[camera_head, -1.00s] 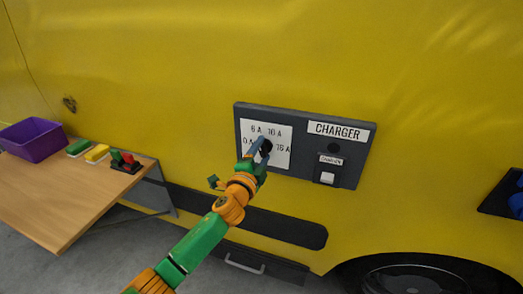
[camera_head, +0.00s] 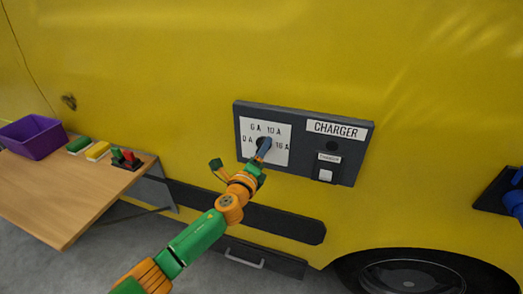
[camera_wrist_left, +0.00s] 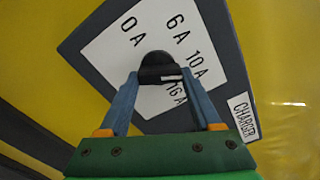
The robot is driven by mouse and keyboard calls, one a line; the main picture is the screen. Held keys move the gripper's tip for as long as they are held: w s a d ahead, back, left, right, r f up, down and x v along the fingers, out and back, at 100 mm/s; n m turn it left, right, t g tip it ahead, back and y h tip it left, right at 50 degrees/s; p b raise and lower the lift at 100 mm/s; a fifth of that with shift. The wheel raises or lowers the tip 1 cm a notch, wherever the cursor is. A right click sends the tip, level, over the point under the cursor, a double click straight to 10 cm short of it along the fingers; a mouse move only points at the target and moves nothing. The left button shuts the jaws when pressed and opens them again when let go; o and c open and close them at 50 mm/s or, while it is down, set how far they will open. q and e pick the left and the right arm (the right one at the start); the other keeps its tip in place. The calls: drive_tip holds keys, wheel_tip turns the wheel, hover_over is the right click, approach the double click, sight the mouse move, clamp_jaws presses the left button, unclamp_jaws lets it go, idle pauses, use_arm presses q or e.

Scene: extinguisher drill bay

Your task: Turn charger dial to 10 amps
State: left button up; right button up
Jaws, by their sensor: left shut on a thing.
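The charger panel (camera_head: 340,165) is dark grey and mounted on the yellow vehicle side. Its white dial plate (camera_head: 279,130) reads 0 A, 6 A, 10 A and 16 A. The black dial knob (camera_wrist_left: 158,64) sits in the middle of the plate; in the head view my fingers largely cover it. My left gripper (camera_head: 263,150) is shut on the knob, and its blue fingers lie on either side of it in the left wrist view (camera_wrist_left: 160,82). A small white mark shows on the knob's lower right there; its exact setting is unclear. My right gripper is not in view.
A white switch (camera_head: 326,175) sits on the panel's right. A wooden table (camera_head: 70,190) at the left holds a purple bin (camera_head: 33,140), green and yellow blocks (camera_head: 98,151) and a red-and-green item (camera_head: 126,158). A dark bracket (camera_head: 492,193) with something blue is cut off at the right.

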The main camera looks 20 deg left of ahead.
use_arm(q)
drive_tip(key=shift+m, duration=0.3)
drive_tip(key=o, duration=1.4)
drive_tip(key=s, duration=0.7)
drive_tip(key=shift+a, duration=0.15)
